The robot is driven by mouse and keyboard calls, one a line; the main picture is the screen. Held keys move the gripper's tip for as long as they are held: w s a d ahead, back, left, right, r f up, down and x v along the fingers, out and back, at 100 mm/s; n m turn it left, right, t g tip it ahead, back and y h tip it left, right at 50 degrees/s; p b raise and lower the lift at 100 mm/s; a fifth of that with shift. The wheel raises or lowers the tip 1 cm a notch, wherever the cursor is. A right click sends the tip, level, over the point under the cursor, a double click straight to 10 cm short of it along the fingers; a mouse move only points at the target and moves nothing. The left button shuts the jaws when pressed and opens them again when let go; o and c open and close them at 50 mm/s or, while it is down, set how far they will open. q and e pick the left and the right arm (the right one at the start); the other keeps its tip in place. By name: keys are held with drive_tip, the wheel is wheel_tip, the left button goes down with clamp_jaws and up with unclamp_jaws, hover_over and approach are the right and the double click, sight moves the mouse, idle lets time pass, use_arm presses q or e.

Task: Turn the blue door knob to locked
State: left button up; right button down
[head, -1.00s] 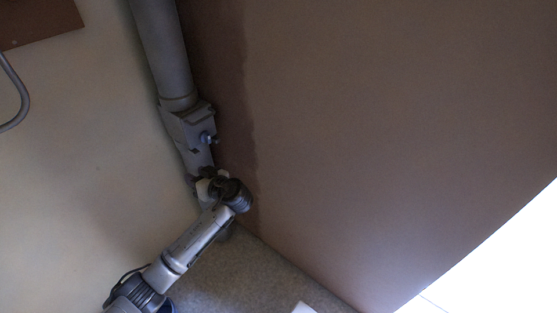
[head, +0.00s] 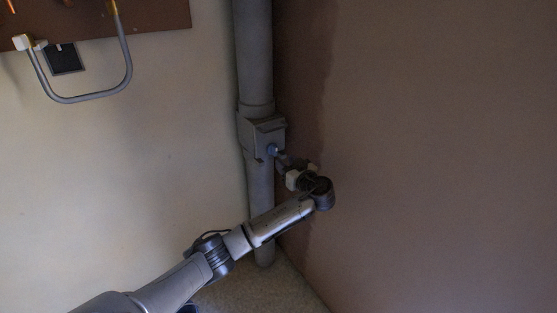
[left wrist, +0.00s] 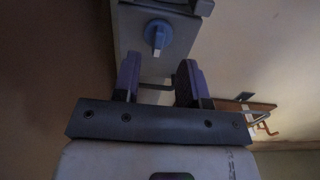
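The blue knob (head: 272,149) sits on the front of a grey box (head: 257,130) on the vertical pipe in the head view. In the left wrist view the round blue knob (left wrist: 157,33) has a paler raised grip that looks upright in the picture. My left gripper (head: 284,161) is close to the knob, at its lower right in the head view. In the left wrist view its two fingers (left wrist: 158,75) are apart with nothing between them, and the knob lies beyond their tips. My right gripper is in neither view.
The grey pipe (head: 254,55) stands in the corner, near the brown wall (head: 430,130) on the right. A brown board (head: 150,18) with a bent grey tube (head: 128,70) is at upper left.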

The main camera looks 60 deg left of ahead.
sight(277, 155)
use_arm(q)
drive_tip(key=shift+a+b, duration=0.6)
drive_tip(key=shift+a, duration=2.2)
clamp_jaws()
